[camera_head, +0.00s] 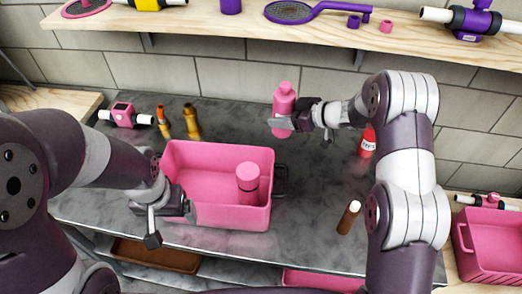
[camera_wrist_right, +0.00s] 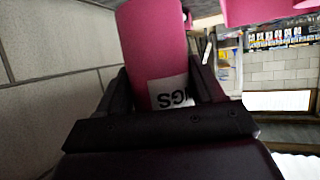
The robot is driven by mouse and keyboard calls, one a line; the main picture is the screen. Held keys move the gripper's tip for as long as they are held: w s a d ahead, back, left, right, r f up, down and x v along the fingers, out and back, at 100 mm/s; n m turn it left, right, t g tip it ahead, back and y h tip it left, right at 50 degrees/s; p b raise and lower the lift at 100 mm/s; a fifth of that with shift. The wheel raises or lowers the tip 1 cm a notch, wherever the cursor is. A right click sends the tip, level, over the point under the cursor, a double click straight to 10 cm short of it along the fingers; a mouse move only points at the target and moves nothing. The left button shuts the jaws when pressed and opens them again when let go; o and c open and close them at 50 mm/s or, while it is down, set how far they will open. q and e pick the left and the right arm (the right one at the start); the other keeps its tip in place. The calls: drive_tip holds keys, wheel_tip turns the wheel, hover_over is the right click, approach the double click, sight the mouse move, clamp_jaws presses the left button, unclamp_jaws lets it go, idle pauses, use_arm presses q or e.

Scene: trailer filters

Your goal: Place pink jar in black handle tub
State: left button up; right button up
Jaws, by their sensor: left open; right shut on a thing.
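A pink bottle-shaped jar (camera_head: 284,103) is upright in my right gripper (camera_head: 285,122), held above the grey counter behind the tub's right side. The right wrist view shows the pink jar (camera_wrist_right: 152,45) between the fingers, with a white label partly hidden. The pink tub (camera_head: 185,160) stands on the counter, with a black handle (camera_head: 281,180) on its right side. Another pink jar (camera_head: 248,184) stands inside the tub at the right. My left gripper (camera_head: 152,226) is open beside the tub's front left corner; whether it touches the tub cannot be told.
Yellow-brown bottles (camera_head: 192,122) and a pink valve fitting (camera_head: 124,115) are at the back left. A red bottle (camera_head: 367,143) and a brown bottle (camera_head: 348,217) are right of the tub. A wooden shelf (camera_head: 220,22) runs above. Another pink tub (camera_head: 490,245) is at the far right.

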wheel_tip(320, 180, down, 16)
drive_tip(key=shift+w+r+p, duration=0.1)
drive_tip(key=shift+r+p, duration=0.1)
drive_tip(key=shift+p, duration=0.55)
drive_tip(key=shift+f, duration=0.1)
drive_tip(key=shift+f+b, duration=0.1)
drive_tip(key=shift+b, duration=0.2)
drive_tip(key=o, duration=0.8)
